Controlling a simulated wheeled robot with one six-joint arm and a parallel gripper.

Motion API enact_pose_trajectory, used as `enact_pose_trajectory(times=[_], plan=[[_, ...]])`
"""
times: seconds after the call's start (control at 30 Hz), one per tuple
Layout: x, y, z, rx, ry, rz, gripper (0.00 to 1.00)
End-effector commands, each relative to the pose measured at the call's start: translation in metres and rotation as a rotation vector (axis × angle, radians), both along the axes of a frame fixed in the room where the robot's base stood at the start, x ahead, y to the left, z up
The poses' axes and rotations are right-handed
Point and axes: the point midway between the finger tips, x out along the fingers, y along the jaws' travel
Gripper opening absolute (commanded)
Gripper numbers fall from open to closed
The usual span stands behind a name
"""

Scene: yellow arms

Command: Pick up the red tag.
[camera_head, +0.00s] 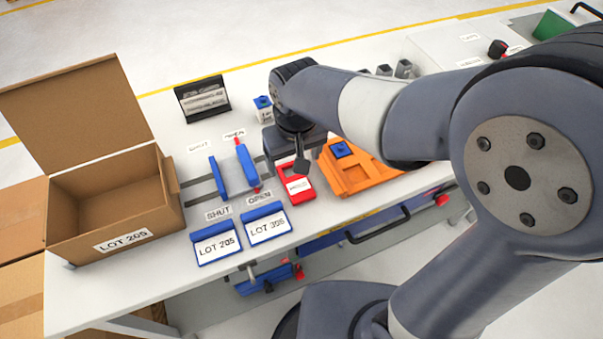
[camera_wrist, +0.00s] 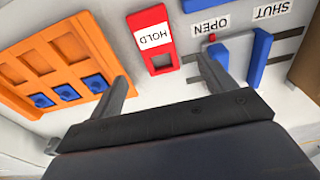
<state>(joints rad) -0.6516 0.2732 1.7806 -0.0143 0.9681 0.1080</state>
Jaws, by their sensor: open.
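The red tag (camera_head: 304,194) lies flat on the white bench, just left of the orange tray and below my gripper in the head view. In the wrist view the red tag (camera_wrist: 151,36) shows a white label reading HOLD and a square hole at its lower end. My gripper (camera_head: 287,163) is open and empty, above the bench, and hides part of the tag's upper area in the head view. In the wrist view the fingertips of my gripper (camera_wrist: 171,77) are spread wide, and the tag lies ahead between their lines, apart from both.
The orange tray (camera_head: 352,181) with blue pieces is close on the right. A blue sliding clamp (camera_head: 246,168) on rails, by SHUT and OPEN labels, is close on the left. Blue-edged LOT cards (camera_head: 267,229) lie in front. An open cardboard box (camera_head: 120,215) stands far left.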

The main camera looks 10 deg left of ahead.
Motion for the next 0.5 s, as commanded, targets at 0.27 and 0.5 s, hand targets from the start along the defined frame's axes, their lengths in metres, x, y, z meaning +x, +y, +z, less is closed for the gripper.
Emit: enact_pose_trajectory(times=[0.27, 0.5], plan=[[0.002, 0.0, -0.028, -0.002, 0.001, -0.001, 0.78], [0.003, -0.003, -0.062, -0.003, 0.003, -0.001, 0.78]])
